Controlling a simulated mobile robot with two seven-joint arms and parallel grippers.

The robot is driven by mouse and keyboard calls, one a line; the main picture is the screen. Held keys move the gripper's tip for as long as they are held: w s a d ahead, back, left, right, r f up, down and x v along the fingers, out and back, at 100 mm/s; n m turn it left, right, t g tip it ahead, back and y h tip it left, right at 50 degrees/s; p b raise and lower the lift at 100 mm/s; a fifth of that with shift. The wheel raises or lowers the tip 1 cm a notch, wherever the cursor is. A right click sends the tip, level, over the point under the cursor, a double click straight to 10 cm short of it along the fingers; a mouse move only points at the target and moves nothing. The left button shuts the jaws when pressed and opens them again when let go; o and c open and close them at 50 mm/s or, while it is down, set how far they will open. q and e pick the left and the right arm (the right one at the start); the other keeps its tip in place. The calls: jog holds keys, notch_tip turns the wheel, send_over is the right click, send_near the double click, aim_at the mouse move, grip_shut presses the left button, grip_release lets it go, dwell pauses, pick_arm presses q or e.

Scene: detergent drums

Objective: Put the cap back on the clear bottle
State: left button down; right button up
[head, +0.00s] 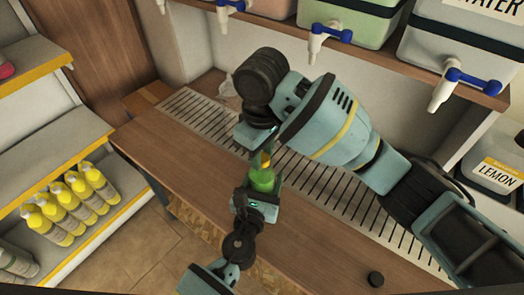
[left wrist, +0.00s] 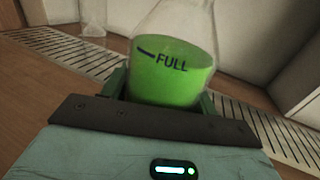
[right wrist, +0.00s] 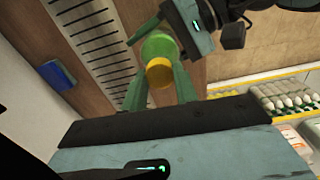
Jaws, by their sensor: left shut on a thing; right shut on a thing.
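The clear bottle (head: 262,181) holds green liquid up to a "FULL" mark, seen in the left wrist view (left wrist: 172,72). My left gripper (head: 264,194) is shut around its lower body and holds it upright or nearly so. My right gripper (head: 262,150) is above it, shut on a yellow cap (right wrist: 159,72). The cap (head: 265,160) is over the bottle's top in the head view. In the right wrist view it lies in front of the green bottle (right wrist: 160,46). I cannot tell whether cap and neck touch. The neck is hidden.
A blue block (right wrist: 56,75) lies on the counter. Drums with taps (head: 330,33) stand on a shelf above. Yellow bottles (head: 70,205) fill the left shelf.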

jog(key=m, duration=1.5)
jog(key=o, duration=1.1)
jog(key=shift+o, duration=0.2)
notch_tip(320, 180, up, 12)
